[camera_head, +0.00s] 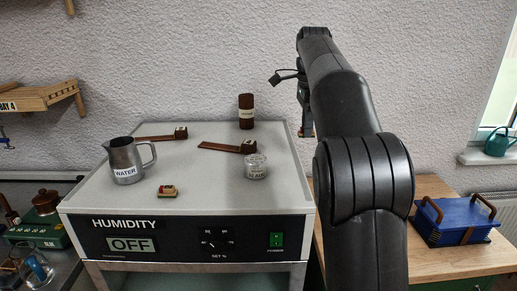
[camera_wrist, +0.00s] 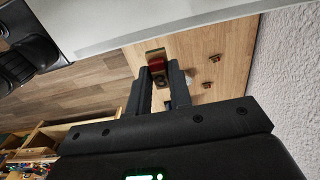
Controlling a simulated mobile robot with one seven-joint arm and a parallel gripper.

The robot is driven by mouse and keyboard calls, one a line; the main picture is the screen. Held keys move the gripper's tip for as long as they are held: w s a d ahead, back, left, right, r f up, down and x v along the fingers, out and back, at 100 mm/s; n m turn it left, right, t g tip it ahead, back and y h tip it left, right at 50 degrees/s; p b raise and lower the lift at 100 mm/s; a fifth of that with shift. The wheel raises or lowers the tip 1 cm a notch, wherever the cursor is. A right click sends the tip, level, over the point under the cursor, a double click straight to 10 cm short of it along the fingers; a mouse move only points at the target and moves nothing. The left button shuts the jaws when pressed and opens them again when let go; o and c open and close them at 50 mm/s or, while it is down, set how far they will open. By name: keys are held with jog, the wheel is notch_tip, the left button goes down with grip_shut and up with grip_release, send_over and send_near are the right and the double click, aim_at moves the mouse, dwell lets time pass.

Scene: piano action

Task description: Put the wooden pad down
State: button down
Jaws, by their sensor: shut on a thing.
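My gripper (camera_wrist: 158,74) is shut on a small wooden pad (camera_wrist: 156,60) with a red face, seen between its fingertips in the wrist view. The fingers cover part of the pad. The pad appears above a light wooden worktop beside the grey edge of the cabinet; I cannot tell its height or whether it touches anything. In the head view my gripper (camera_head: 303,98) is mostly hidden behind my arm, past the right side of the humidity cabinet.
A blue box (camera_head: 457,221) stands on the right worktop (camera_head: 440,260). Small brown parts (camera_wrist: 214,58) lie near the pad.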

send_over(279, 159)
notch_tip(279, 159, down, 4)
jog(key=shift+d+f, duration=0.1)
jog(key=shift+f, duration=2.15)
jog(key=shift+f, duration=0.1)
jog(key=c, duration=1.3)
grip_release()
notch_tip(279, 159, up, 12)
